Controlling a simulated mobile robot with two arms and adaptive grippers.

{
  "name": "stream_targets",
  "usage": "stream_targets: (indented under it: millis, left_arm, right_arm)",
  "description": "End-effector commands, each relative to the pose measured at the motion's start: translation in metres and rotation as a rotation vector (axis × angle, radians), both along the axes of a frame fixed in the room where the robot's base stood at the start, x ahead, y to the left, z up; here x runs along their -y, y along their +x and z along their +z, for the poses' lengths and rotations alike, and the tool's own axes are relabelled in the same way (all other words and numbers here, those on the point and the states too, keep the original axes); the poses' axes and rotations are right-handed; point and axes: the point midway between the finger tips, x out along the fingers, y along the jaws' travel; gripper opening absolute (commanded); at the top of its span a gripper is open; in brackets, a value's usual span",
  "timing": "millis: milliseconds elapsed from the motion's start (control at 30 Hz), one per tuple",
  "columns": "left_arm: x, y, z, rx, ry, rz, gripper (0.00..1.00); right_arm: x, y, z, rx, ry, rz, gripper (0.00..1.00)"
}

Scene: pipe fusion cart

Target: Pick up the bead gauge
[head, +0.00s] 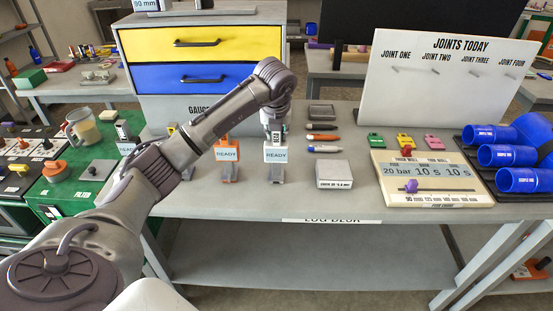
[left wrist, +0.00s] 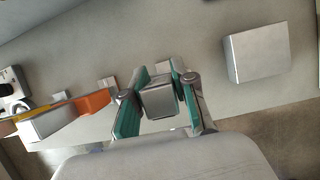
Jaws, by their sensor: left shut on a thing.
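The bead gauge (head: 276,139) is a small grey metal block with a dark, partly readable label. It is upright at a holder with a white READY sign (head: 276,155), and I cannot tell whether it is clear of the holder. My left gripper (head: 274,122) comes down on it from above and is shut on it. In the left wrist view the green-padded fingers (left wrist: 159,102) press on both sides of the grey block (left wrist: 159,99). My right gripper is not in view.
An orange holder with its own READY sign (head: 226,154) stands just left. Pens (head: 323,138) and a pale box (head: 333,174) lie to the right. The drawer cabinet (head: 200,60) stands behind. The desk's front strip (head: 240,205) is clear.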

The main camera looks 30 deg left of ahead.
Motion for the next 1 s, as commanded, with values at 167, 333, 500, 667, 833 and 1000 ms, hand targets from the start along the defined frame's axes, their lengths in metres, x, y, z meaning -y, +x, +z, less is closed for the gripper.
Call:
stream_targets:
  millis: [167,333,500,667,833,1000]
  left_arm:
    - [0.000,0.000,0.003,0.002,0.000,0.001,0.00]
    - [0.000,0.001,0.016,0.005,0.001,0.000,0.00]
    - [0.002,0.003,0.045,0.009,-0.001,-0.001,0.00]
    - [0.034,0.027,0.065,0.006,-0.002,-0.003,0.00]
    - [0.063,0.048,0.088,0.005,0.000,-0.001,0.00]
    - [0.082,0.064,0.103,0.002,0.000,0.001,0.00]
  right_arm:
    - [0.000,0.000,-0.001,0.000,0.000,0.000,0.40]
    - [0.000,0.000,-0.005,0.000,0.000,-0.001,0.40]
    - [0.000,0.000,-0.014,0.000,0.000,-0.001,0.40]
    - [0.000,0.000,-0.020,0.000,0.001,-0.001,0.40]
    - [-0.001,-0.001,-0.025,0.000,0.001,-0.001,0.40]
    - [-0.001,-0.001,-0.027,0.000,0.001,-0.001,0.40]
